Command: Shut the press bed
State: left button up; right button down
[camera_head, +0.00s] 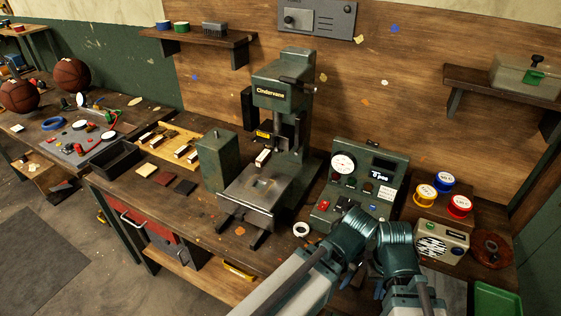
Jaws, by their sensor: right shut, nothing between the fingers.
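The press (283,85), a dark green machine marked "Cindervane", stands upright on the workbench. Its flat grey press bed (240,198) juts forward from under the head, on dark feet over the bench. A small tan patch shows on the bed. A small block (263,155) hangs above the bed under the head. My arm's grey and teal links fill the lower middle, right of the bed and apart from it. My right gripper is shut, but its fingertips are hard to make out among these links. My left gripper cannot be made out.
A green control box (362,182) with a gauge stands right of the press, partly behind my arm. A green box (216,160) stands close left of the bed. A white tape ring (301,229) lies between bed and arm. Coloured tins (426,193) stand at right.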

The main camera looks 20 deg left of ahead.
aim_at(258, 195)
jog(key=u, duration=1.25)
jog(key=k+j, duration=0.15)
jog(key=j, duration=0.15)
jog(key=k+j+z, duration=0.1)
jog(key=j, duration=0.25)
